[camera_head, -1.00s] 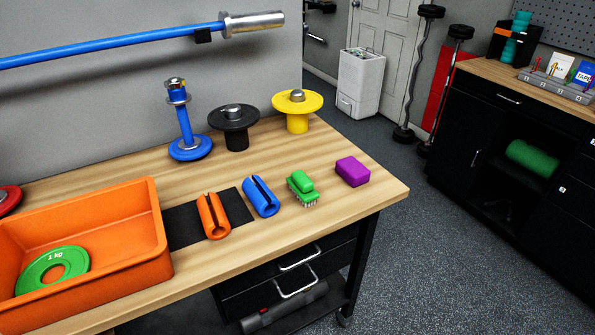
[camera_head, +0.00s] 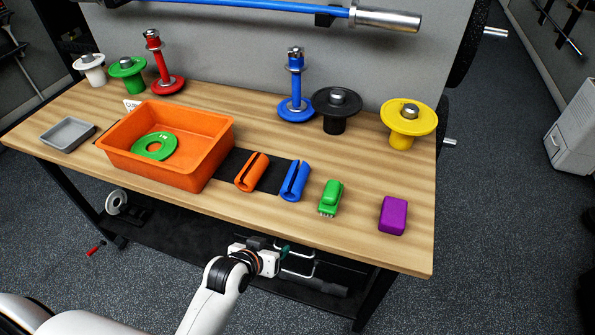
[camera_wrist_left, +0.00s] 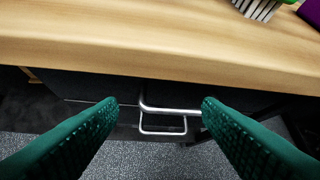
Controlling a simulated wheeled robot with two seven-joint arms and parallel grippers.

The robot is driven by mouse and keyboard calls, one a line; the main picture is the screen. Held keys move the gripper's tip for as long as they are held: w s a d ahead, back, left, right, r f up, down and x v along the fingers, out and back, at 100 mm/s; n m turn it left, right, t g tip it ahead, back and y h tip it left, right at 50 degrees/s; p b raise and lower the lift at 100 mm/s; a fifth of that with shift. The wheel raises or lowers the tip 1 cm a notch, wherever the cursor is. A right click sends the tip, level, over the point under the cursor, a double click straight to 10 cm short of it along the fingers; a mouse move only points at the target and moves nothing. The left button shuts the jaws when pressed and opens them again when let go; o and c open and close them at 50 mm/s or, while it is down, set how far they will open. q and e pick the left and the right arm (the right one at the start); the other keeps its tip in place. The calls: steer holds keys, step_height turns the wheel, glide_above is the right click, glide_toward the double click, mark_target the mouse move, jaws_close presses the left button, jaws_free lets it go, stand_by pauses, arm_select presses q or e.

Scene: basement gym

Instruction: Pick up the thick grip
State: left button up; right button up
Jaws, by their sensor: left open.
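Two split, hollow cylinders look like thick grips: an orange one (camera_head: 252,172) and a blue one (camera_head: 294,181). They lie side by side at the table's front, at the right end of a black mat (camera_head: 232,166). My left gripper (camera_head: 284,252) is in front of the table, below its top edge and below the blue grip. Neither grip shows in the wrist view. My right gripper is not in view.
A green brush (camera_head: 330,197) and a purple block (camera_head: 393,215) lie right of the grips; an orange bin (camera_head: 215,152) stands left. Blue, black and yellow weight stands line the back. The table's front edge (camera_wrist_left: 150,62) and drawer handles (camera_wrist_left: 165,112) face my left gripper.

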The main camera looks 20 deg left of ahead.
arm_select(q)
step_height(320, 180, up, 6)
steer(key=r+t, duration=0.1)
steer(key=n+t+p, duration=0.1)
steer(key=n+t, duration=0.1)
steer(key=t, duration=0.1)
glide_toward(294, 179)
steer(key=shift+w+a+f, duration=0.2)
steer(key=shift+a+f, duration=0.2)
steer(key=shift+f, duration=0.4)
steer(key=x, duration=0.5)
steer(key=shift+w+p, duration=0.15)
steer(key=shift+p, duration=0.25)
steer(key=shift+p+x, duration=0.6)
steer(key=shift+x, duration=2.3)
steer(key=shift+d, duration=0.1)
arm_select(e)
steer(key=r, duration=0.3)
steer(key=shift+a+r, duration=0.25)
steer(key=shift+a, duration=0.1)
arm_select(q)
steer(key=c, duration=0.9)
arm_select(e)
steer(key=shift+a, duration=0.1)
